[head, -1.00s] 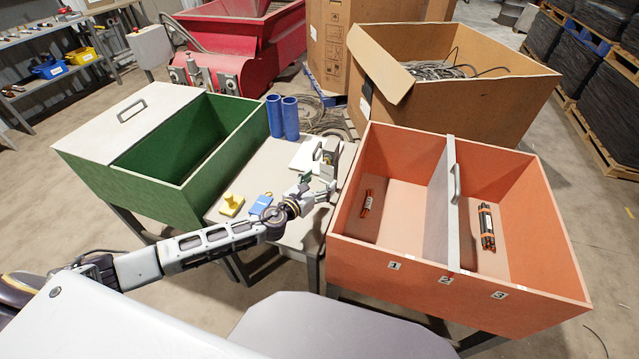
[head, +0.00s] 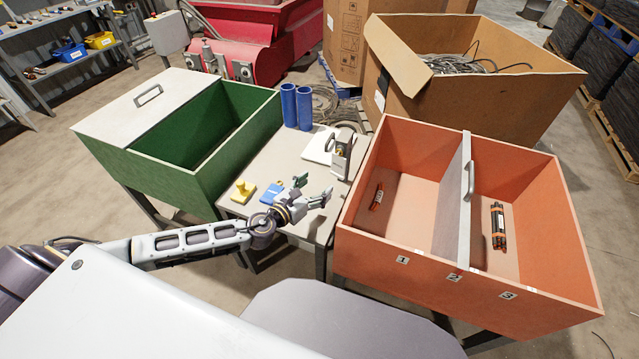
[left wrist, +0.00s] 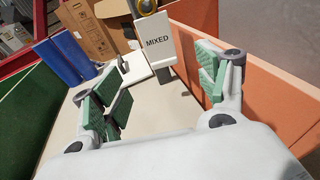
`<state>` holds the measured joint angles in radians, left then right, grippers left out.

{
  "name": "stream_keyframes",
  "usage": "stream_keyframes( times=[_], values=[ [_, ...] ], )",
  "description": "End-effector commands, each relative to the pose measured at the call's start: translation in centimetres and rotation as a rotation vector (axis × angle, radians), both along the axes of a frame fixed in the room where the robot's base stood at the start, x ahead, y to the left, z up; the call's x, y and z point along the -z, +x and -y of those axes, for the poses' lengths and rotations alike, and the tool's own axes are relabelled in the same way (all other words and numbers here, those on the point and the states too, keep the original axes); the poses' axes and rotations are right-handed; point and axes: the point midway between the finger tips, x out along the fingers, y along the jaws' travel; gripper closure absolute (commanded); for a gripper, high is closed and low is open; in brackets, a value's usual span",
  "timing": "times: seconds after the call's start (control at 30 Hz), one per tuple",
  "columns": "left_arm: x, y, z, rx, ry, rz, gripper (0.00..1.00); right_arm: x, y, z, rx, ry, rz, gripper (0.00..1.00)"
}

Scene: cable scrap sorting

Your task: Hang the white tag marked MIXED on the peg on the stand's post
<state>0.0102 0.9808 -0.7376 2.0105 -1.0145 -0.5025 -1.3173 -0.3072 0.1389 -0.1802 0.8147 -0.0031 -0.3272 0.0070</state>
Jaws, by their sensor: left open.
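The white tag marked MIXED (left wrist: 157,43) is upright at the stand, its print facing my left wrist camera. In the head view the tag (head: 340,166) is a small pale plate at the stand. A round yellow-and-grey peg end (left wrist: 146,6) shows right above the tag, which appears to hang from it; the view's top edge cuts off the area above. The post is mostly hidden behind the tag. My left gripper (head: 311,190) is open and empty, apart from the tag and on the near side of the stand. Its green-padded fingers flank the tag in the left wrist view (left wrist: 160,85).
The green bin (head: 160,172) stands left; the orange divided bin (head: 400,275) stands close on the right.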

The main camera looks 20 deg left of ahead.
Motion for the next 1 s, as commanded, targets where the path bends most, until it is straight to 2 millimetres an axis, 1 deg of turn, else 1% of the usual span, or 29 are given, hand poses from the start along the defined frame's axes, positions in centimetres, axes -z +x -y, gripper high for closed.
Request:
stream_keyframes(
  times=[0.2, 0.4, 0.63, 1.0],
  values=[
    [-0.2, -1.7, -0.6, 0.0, 0.002, -0.002, 0.26, 0.0, 0.0, 0.0, 0.0, 0.0, 0.0, 1.0],
    [-0.4, -2.7, -0.9, 0.0, 0.002, 0.0, 0.26, 0.0, 0.0, 0.0, 0.0, 0.0, 0.0, 1.0],
    [-0.6, -3.0, -0.9, 0.0, 0.0, 0.001, 0.26, 0.0, 0.0, 0.0, 0.0, 0.0, 0.0, 1.0],
    [-0.6, -3.0, -0.9, 0.0, 0.0, 0.001, 0.26, 0.0, 0.0, 0.0, 0.0, 0.0, 0.0, 1.0]
  ],
)
